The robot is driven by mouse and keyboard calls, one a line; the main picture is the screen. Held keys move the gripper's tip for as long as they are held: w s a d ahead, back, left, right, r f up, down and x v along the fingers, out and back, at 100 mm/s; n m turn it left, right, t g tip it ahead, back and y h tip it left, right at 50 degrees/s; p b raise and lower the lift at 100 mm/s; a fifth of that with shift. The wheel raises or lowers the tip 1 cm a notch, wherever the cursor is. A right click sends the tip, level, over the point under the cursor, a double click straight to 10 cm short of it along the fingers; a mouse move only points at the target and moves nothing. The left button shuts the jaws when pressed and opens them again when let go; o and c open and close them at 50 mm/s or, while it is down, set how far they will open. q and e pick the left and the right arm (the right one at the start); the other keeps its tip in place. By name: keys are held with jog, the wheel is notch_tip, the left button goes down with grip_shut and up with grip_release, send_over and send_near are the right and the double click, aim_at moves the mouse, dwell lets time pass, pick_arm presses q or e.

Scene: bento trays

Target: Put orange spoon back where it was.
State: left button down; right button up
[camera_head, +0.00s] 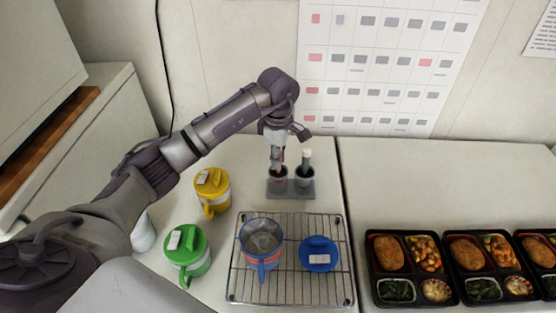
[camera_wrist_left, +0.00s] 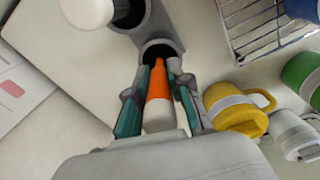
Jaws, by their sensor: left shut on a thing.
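The orange spoon (camera_wrist_left: 159,85) has an orange handle with a white end. My left gripper (camera_wrist_left: 158,92) is shut on this handle, with a finger on each side. The grey holder (camera_head: 290,194) has two cups and stands on the counter near the wall. In the head view my left gripper (camera_head: 279,155) is above its left cup (camera_head: 272,174). In the wrist view the spoon's far end points into the dark mouth of that cup (camera_wrist_left: 178,46); how deep it sits is hidden. Another utensil with a white top (camera_head: 306,155) stands in the right cup. My right gripper is not in view.
A yellow mug (camera_head: 214,185) and a green mug (camera_head: 190,262) stand left. Black bento trays (camera_head: 408,303) line the right counter.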

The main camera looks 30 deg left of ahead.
pick_arm(q)
jog(key=shift+d+f, duration=0.1)
jog(key=shift+f, duration=0.85)
jog(key=c, duration=1.1)
grip_release()
jog(key=shift+o, duration=0.2)
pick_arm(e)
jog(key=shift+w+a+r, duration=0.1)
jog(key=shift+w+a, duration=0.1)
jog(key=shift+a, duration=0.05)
